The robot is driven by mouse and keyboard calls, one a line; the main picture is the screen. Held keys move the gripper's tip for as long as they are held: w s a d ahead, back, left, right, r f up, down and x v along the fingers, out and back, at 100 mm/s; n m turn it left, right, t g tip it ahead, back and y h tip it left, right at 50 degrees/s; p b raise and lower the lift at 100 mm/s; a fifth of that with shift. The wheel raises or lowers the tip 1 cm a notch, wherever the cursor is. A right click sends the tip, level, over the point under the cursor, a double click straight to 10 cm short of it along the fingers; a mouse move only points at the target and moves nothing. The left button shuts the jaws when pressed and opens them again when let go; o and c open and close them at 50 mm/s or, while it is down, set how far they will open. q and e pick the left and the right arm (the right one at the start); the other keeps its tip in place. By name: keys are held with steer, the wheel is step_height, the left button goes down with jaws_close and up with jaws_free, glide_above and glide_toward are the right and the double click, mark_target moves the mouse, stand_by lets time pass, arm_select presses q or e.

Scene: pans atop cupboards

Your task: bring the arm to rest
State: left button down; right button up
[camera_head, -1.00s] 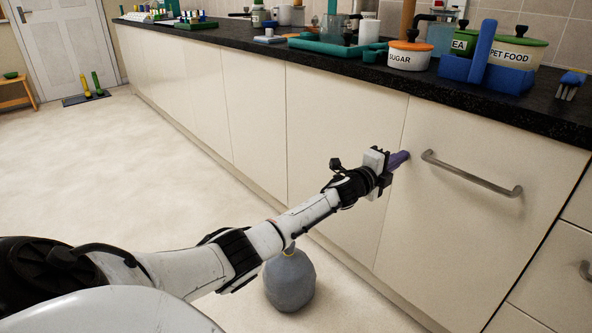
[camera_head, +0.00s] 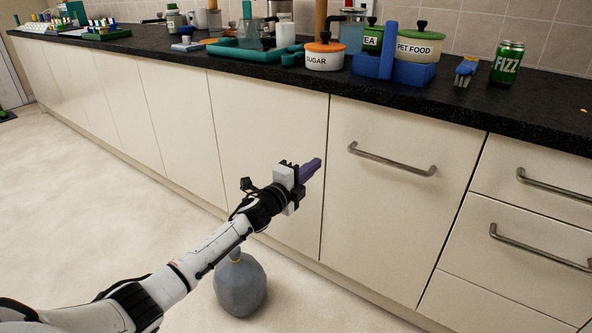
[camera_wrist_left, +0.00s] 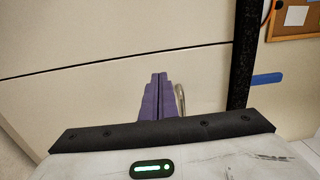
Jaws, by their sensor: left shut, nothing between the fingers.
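My left gripper (camera_head: 311,170) has purple fingers and reaches in from the left in the head view. It is in front of the pale cupboard doors, below the counter and left of the bar handle (camera_head: 392,159). The purple fingers are closed together with nothing between them. In the left wrist view the shut fingers (camera_wrist_left: 158,97) point toward the cupboard front, with the handle partly showing behind them. I cannot tell the exact gap between fingertips and door. My right gripper is not in view.
The dark countertop (camera_head: 455,104) carries a sugar pot (camera_head: 324,55), a pet food pot (camera_head: 419,46), a blue holder (camera_head: 405,73), a blue-handled brush (camera_head: 466,70) and a green FIZZ can (camera_head: 507,63). A grey rounded jug (camera_head: 240,286) stands on the floor by my arm.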

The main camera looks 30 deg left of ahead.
arm_select(q)
steer(key=shift+s+a+p, duration=0.15)
steer(key=shift+s+p, duration=0.3)
steer(key=shift+s, duration=2.3)
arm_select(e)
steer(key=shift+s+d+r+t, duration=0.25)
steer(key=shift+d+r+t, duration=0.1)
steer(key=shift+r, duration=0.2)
